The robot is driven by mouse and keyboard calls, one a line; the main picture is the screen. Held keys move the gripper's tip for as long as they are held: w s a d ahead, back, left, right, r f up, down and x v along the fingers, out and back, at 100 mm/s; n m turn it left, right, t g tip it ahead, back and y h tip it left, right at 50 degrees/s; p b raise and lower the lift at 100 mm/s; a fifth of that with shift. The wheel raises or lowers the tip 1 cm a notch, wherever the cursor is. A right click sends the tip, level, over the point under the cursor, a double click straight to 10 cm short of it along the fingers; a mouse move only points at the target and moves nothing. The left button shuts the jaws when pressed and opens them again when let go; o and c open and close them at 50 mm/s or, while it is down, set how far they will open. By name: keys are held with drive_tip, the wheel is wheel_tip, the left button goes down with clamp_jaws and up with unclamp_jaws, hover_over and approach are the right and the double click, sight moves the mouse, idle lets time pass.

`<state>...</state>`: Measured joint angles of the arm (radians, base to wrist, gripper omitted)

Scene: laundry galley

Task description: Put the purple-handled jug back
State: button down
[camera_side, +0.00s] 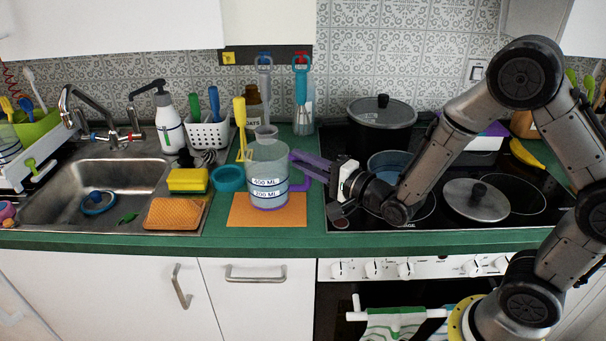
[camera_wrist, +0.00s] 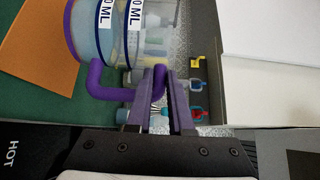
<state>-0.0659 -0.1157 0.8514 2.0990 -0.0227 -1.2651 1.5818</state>
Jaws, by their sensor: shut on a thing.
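The clear jug (camera_side: 268,172) with the purple handle (camera_side: 301,184) is upright over the orange mat (camera_side: 240,217), its measure bands facing the side camera. I cannot tell whether its base touches the mat. My gripper (camera_side: 306,163) reaches in from the right and is shut on the handle. In the wrist view the jug (camera_wrist: 112,30) is at the top left, and its purple handle (camera_wrist: 98,82) runs between the fingers of my gripper (camera_wrist: 161,85).
A teal cup (camera_side: 229,178) stands close left of the jug, with yellow sponges (camera_side: 187,180) and the sink (camera_side: 95,185) beyond. A white utensil basket (camera_side: 208,131) is behind. The front counter strip is clear.

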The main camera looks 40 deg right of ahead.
drive_tip(key=shift+w+f, duration=0.15)
drive_tip(key=shift+f, duration=1.65)
drive_tip(key=c, duration=0.8)
unclamp_jaws()
